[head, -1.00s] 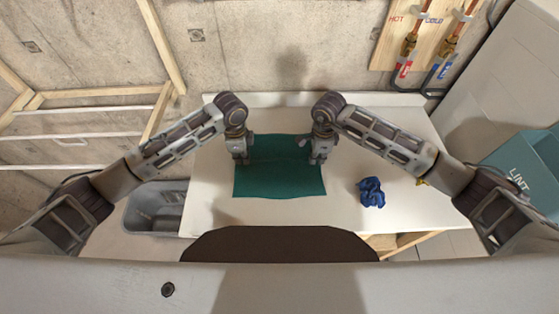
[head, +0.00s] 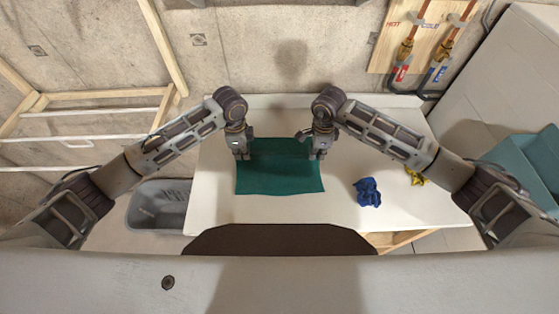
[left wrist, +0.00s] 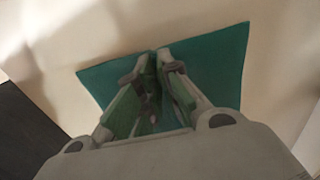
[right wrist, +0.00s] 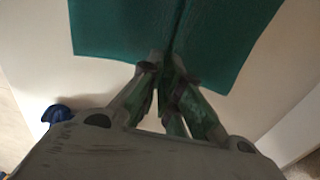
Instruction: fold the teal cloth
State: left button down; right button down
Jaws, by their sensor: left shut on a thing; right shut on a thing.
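The teal cloth (head: 280,175) lies on the white table, its near edge spread toward me. My left gripper (head: 243,156) is shut on the cloth's far left part. My right gripper (head: 316,156) is shut on its far right part. In the left wrist view the fingers (left wrist: 155,65) pinch the cloth (left wrist: 215,62), which spreads to both sides of them. In the right wrist view the fingers (right wrist: 167,68) pinch the cloth (right wrist: 120,25) at its edge, with a crease running away from them. The far edge between the grippers looks slightly raised.
A crumpled blue cloth (head: 368,192) lies on the white table (head: 340,213) right of the teal cloth. A yellow item (head: 415,176) is partly behind my right arm. A grey bin (head: 158,206) stands left of the table. A teal bin (head: 525,165) is at the right.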

pick_arm(q)
jog(key=shift+r+p, duration=0.3)
jog(key=shift+r, duration=0.15)
pick_arm(e)
jog(key=shift+r, duration=0.5)
